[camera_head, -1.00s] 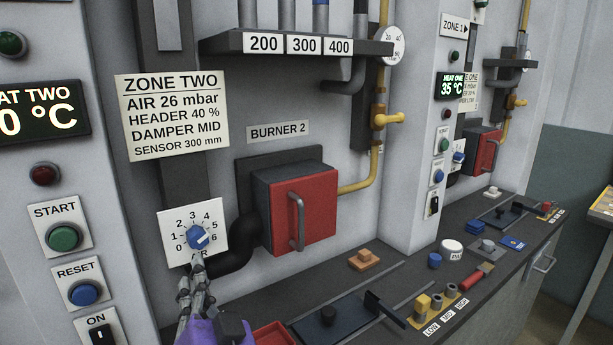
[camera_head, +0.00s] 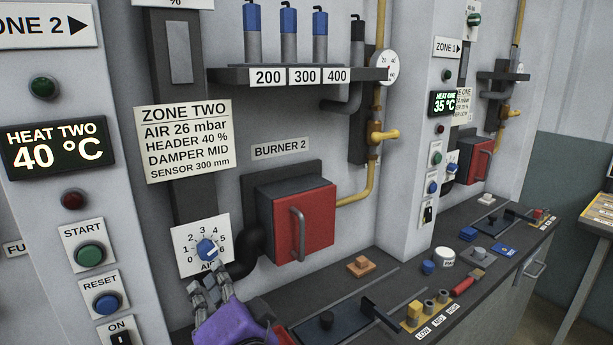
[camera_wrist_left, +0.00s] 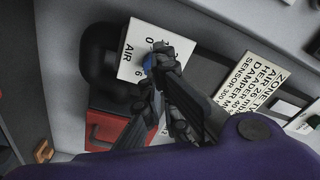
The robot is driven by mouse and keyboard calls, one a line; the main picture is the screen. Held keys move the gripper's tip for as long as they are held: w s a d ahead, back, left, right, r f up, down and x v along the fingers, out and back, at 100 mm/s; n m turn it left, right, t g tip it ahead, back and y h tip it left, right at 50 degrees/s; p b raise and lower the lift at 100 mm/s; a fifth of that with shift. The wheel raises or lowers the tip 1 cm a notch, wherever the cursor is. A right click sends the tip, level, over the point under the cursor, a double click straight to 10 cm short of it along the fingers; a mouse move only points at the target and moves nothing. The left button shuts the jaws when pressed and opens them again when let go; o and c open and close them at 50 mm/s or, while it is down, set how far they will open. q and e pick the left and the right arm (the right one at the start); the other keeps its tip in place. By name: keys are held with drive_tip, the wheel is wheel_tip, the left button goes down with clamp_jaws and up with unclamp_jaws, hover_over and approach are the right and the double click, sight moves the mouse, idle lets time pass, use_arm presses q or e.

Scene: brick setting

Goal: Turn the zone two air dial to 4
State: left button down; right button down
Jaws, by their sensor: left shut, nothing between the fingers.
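The zone two air dial is a blue knob (camera_head: 207,250) on a white plate (camera_head: 190,262) numbered 0 to 6. It sits below the ZONE TWO card. A white mark shows on the knob, but which number it points to is hard to tell. My left gripper (camera_head: 213,284) is shut and empty, just below the knob, and covers the plate's lower edge. In the left wrist view its fingertips (camera_wrist_left: 162,62) overlap the blue knob (camera_wrist_left: 148,66); whether they touch it I cannot tell. My right gripper is not in view.
The ZONE TWO card (camera_head: 185,140) reads AIR 26 mbar. The red burner box (camera_head: 297,222) and a black pipe (camera_head: 250,240) stand close right of the dial. START (camera_head: 90,254) and RESET (camera_head: 106,303) buttons are to the left. A dark counter with blocks lies below.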

sight(207, 250)
use_arm(q)
drive_tip(key=x, duration=0.4)
drive_tip(key=f+x, duration=0.1)
drive_tip(key=x, duration=0.1)
drive_tip(key=shift+a, duration=0.45)
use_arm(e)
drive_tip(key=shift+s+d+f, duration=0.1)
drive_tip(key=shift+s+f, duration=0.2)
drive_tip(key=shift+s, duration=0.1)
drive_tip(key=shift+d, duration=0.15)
use_arm(q)
drive_tip(key=shift+w+d+r, duration=0.1)
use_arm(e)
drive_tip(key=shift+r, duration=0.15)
